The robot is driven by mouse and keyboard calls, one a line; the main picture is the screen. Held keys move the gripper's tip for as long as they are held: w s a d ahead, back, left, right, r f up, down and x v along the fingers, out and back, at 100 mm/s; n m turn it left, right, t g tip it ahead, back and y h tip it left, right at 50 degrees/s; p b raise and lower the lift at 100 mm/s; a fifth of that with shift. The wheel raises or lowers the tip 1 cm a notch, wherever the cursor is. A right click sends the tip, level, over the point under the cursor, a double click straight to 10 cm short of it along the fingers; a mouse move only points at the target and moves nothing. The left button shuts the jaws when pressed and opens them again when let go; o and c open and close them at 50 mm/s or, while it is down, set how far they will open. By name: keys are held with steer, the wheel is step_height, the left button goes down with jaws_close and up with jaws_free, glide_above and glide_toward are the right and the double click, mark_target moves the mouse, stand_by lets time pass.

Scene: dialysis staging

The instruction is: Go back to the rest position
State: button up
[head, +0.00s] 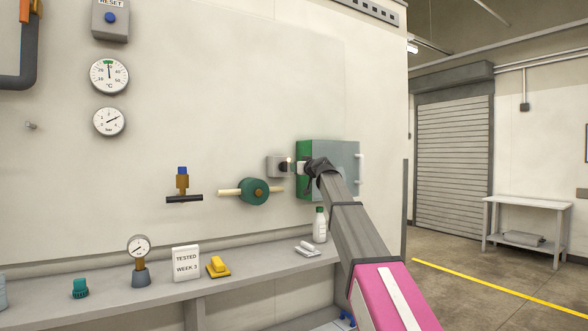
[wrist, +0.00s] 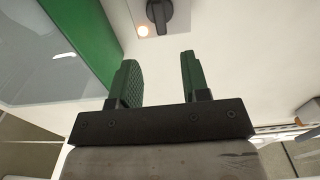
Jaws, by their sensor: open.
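My gripper (wrist: 157,62) is open and empty in the wrist view, with its two green-padded fingers apart. Its fingers point toward a black rotary knob (wrist: 160,14) on a grey plate with a small lit lamp (wrist: 143,31). The fingertips appear apart from the knob. The fingers are hard to make out there.
A green cabinet (head: 304,152) with a clear door is close beside my gripper; it also shows in the wrist view (wrist: 83,32). A green valve wheel (head: 254,192) sticks out left of it. Below, a shelf (head: 160,293) holds a white bottle (head: 320,226) and several small items.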

steer(key=shift+s, duration=0.1)
stand_by(0.3)
steer(key=s+d+f+m+g+h, duration=0.1)
steer(key=s+d+f+g+h, duration=0.2)
steer(key=f, duration=1.1)
steer(key=s+d+f+m+g, duration=0.1)
steer(key=s+d+f+g, duration=0.3)
steer(key=f, duration=1)
steer(key=s+d+f+m+h, duration=0.1)
steer(key=s+d+f+h, duration=0.15)
steer(key=s+f, duration=0.75)
steer(key=s+d+f+m+g+h, duration=0.1)
steer(key=s+d+f, duration=0.3)
steer(key=s+f, duration=0.5)
steer(key=s+d+f+m+g+h, duration=0.1)
steer(key=s+d+f+g, duration=0.3)
steer(key=s+f, duration=0.5)
steer(key=s+d+f+m+g+h, duration=0.2)
steer(key=s+d+f, duration=0.3)
steer(key=s+f, duration=0.4)
step_height(320, 180, down, 5)
steer(key=shift+d+g, duration=0.15)
steer(key=shift+g, duration=0.35)
